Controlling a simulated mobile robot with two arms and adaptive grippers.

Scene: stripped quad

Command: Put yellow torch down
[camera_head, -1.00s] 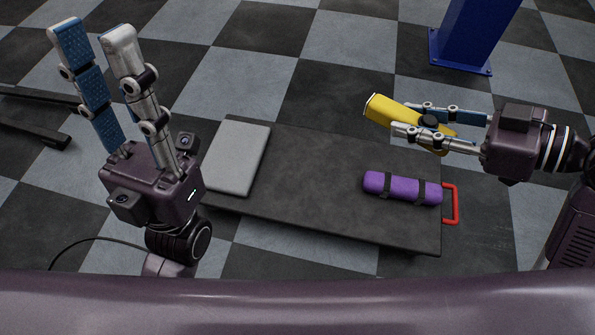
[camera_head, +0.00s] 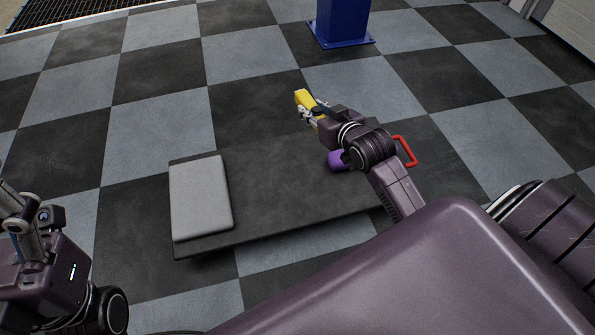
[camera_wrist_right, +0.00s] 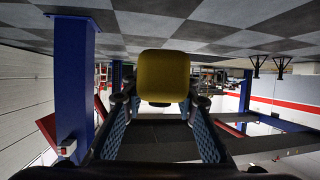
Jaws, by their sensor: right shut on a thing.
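The yellow torch (camera_head: 303,98) is held in my right gripper (camera_head: 308,113), near the middle of the head view. In the right wrist view the torch (camera_wrist_right: 163,75) shows as a blunt yellow end between the two fingers of the right gripper (camera_wrist_right: 160,108). In the head view the torch appears just past the far edge of the low black platform (camera_head: 275,190); its height above the floor cannot be told. My right forearm hides part of the platform. My left gripper (camera_head: 22,220) is at the lower left edge, its fingers partly cut off, and holds nothing visible.
A grey flat case (camera_head: 200,197) lies on the platform's left end. A purple roll (camera_head: 338,161) is mostly hidden behind my right arm, near the red handle (camera_head: 406,151). A blue post (camera_head: 340,20) stands beyond on the checkered floor. The platform's middle is clear.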

